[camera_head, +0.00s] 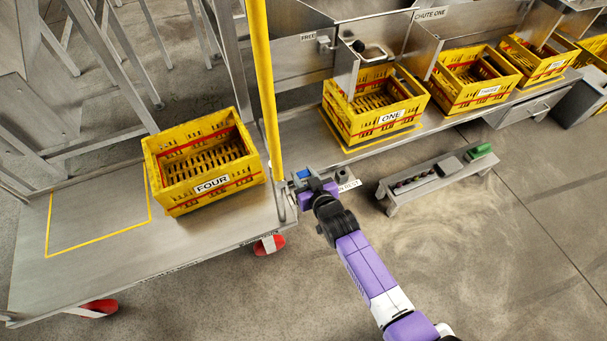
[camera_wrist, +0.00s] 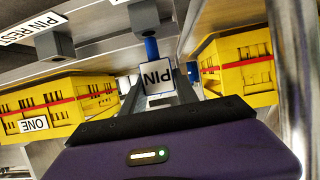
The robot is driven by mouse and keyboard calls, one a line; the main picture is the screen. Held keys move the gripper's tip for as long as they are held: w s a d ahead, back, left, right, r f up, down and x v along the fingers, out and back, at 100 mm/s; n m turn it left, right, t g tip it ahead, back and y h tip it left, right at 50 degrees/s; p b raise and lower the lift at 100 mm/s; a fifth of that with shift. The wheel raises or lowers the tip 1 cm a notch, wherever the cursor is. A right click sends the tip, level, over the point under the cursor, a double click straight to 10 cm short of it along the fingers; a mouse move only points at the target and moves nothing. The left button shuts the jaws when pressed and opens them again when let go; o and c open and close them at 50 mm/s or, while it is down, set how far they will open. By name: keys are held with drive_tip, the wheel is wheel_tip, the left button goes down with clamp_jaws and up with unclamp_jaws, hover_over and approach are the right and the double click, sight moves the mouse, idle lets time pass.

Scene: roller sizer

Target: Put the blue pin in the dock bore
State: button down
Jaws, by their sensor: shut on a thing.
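The blue pin (camera_wrist: 151,48) carries a white PIN tag (camera_wrist: 157,76). My gripper (camera_wrist: 160,98) is shut on the pin at the tagged end. In the wrist view, which is upside down, the pin's blue shaft reaches toward a grey block (camera_wrist: 143,14). That block may be the dock; its bore is not visible, and I cannot tell whether the pin's end is in it. In the head view my gripper (camera_head: 303,186) is beside the cart's right edge, near the yellow post, with a small blue patch (camera_head: 303,174) at its tip.
The PIN REST bracket (camera_wrist: 55,45) stands to the side of the pin. Crate FOUR (camera_head: 179,202) sits on the cart, close to the yellow post (camera_head: 266,90). Crate ONE (camera_head: 345,128) stands on the bench behind. A low stand (camera_head: 398,199) is on the right; the floor in front is clear.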

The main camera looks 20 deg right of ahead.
sight(305, 184)
drive_tip(key=shift+f+b, duration=1.55)
drive_tip(key=shift+f, duration=0.2)
drive_tip(key=c, duration=0.9)
unclamp_jaws()
drive_tip(key=shift+o, duration=0.2)
drive_tip(key=p+v, duration=0.3)
drive_tip(key=v, duration=0.5)
drive_tip(key=shift+p, duration=0.3)
drive_tip(key=shift+w, duration=0.1)
drive_tip(key=shift+r, duration=0.1)
